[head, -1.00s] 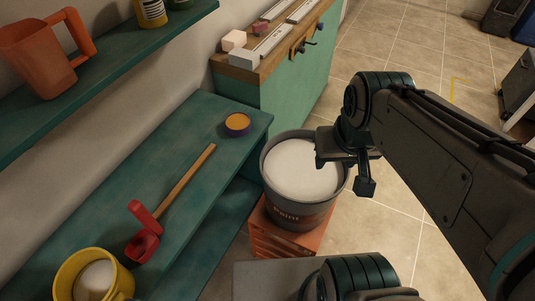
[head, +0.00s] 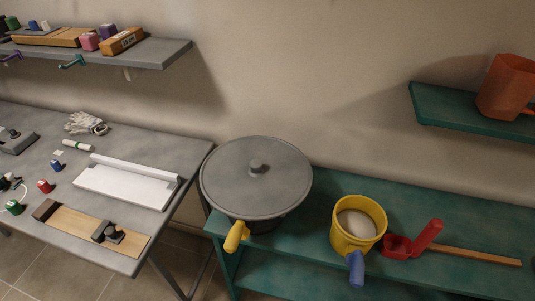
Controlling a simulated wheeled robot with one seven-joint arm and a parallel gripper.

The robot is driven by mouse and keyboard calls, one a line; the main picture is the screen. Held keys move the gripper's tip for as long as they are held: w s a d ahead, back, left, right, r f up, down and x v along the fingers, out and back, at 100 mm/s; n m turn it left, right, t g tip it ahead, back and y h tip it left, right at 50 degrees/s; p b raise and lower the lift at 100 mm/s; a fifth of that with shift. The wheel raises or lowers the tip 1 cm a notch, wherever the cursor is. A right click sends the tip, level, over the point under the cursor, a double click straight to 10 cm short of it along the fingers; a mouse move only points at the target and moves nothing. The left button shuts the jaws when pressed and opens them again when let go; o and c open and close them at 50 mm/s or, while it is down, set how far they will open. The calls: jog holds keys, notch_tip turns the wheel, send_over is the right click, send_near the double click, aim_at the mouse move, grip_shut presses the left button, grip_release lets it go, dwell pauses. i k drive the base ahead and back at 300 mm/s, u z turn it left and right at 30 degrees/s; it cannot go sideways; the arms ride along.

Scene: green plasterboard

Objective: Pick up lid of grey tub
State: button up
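The grey lid (head: 235,184) is a wide round disc with a small dark knob (head: 257,168) at its middle. It lies on top of the grey tub (head: 266,225), which stands at the left end of the green bench, and it hides most of the tub. A yellow handle-like piece (head: 236,237) sticks out at the tub's front. My gripper is not in the head view now, so its opening does not show.
On the green bench (head: 300,270), a yellow bucket (head: 347,236) with a blue handle and a red scoop (head: 403,245) stand right of the tub. A green shelf (head: 465,118) with an orange jug (head: 508,88) hangs above. A grey table (head: 60,165) with several tools is at left.

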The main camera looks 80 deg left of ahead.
aim_at(253, 178)
jog(key=u, duration=4.1)
jog(key=k, duration=1.2)
jog(key=z, duration=0.8)
jog(key=i, duration=1)
jog(key=z, duration=1.4)
